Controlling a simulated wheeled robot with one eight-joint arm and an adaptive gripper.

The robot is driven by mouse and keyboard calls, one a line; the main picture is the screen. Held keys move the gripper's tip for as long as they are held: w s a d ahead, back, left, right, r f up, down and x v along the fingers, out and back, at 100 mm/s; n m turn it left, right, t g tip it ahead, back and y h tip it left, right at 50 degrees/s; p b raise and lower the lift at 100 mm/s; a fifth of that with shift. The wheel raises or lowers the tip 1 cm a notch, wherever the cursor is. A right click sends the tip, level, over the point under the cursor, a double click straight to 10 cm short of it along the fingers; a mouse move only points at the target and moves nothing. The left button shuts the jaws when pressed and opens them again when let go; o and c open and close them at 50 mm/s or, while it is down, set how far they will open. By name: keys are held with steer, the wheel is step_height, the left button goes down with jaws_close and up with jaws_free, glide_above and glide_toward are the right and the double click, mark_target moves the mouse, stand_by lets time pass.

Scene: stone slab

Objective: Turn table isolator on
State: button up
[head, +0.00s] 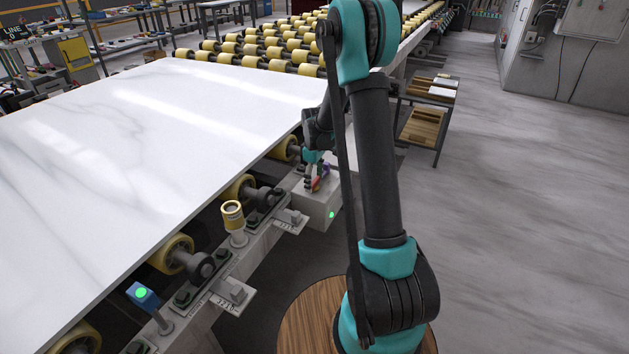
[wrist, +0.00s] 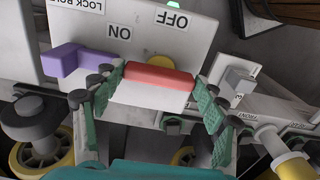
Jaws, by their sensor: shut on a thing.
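The light grey control box (head: 318,207) stands beside the slab table, with a lit green lamp (head: 332,214). In the wrist view its face (wrist: 140,50) shows upside-down ON and OFF labels. A red switch handle (wrist: 158,76) lies roughly crosswise in that view, with a yellow part (wrist: 158,61) behind it. My gripper (wrist: 158,84) is closed on the red handle, one finger at each end; the gripper also shows at the box in the head view (head: 314,176). A purple lever (wrist: 72,61) sits to the left, near a partly cut-off LOCK label.
A large white slab (head: 150,140) rests on yellow rollers (head: 237,188). A yellow-topped post (head: 232,214) and a blue box with a green light (head: 142,294) stand along the front rail. Open grey floor (head: 520,220) lies to the right.

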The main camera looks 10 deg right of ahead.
mark_target(314, 181)
steer(key=o, duration=1.2)
steer(key=shift+w+a, duration=0.1)
steer(key=shift+a, duration=0.05)
steer(key=shift+c, duration=0.2)
step_height(314, 181, up, 12)
steer(key=s+d+f+m+t, duration=0.2)
steer(key=s+m, duration=0.3)
steer(key=s, duration=1)
steer(key=s+d+f+m+t, duration=0.2)
steer(key=s+m, duration=0.4)
steer(key=s, duration=0.9)
steer(key=shift+s, duration=0.25)
